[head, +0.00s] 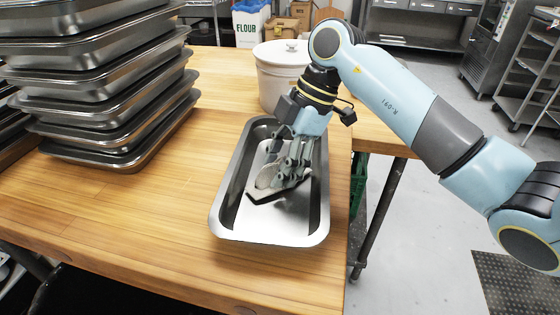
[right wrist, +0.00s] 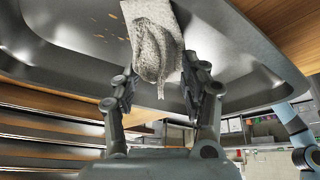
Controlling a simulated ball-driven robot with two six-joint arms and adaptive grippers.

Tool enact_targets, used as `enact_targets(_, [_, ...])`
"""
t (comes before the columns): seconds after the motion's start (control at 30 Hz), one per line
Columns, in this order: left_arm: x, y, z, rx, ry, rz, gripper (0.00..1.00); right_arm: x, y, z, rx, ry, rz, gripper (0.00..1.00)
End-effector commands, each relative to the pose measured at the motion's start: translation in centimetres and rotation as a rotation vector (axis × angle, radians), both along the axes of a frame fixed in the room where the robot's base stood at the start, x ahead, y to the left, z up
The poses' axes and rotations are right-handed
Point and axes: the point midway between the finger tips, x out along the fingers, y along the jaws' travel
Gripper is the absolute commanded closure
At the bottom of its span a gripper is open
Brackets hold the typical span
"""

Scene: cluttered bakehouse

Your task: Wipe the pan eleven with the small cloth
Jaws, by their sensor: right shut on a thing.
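A rectangular steel pan (head: 228,212), taken as pan eleven, lies on the wooden table near its right edge. My right gripper (head: 287,178) reaches down into the pan. It is shut on a small grey-white cloth (head: 268,192), which lies bunched against the pan floor. In the right wrist view the cloth (right wrist: 155,45) hangs between the fingers (right wrist: 158,98) and meets the pan floor (right wrist: 75,35). Several small orange-brown specks (right wrist: 112,17) show on the pan floor there. My left gripper does not show.
A tall stack of steel pans (head: 95,115) stands at the left of the table (head: 150,235). A white lidded tub (head: 280,75) stands just behind the pan. The table's front left is clear. Shelving and a flour bin (head: 250,22) are in the background.

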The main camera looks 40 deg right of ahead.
Motion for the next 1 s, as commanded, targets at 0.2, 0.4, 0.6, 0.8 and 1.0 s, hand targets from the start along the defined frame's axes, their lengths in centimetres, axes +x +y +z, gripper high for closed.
enact_targets(0.2, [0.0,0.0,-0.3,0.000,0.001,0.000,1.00,0.0,0.0,-0.5,0.000,0.001,0.000,0.82])
enact_targets(0.4, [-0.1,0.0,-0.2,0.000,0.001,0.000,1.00,0.4,-0.4,-0.4,-0.001,0.000,0.000,0.82])
enact_targets(0.6, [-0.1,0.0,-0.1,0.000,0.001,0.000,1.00,1.8,-1.8,-0.3,-0.002,0.001,-0.001,0.82])
enact_targets(0.8, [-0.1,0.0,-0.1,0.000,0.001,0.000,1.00,2.6,-2.5,-0.3,0.000,0.000,0.001,0.82])
enact_targets(1.0, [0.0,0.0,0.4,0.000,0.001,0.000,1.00,2.5,-2.5,-0.5,0.000,0.001,0.000,0.82])
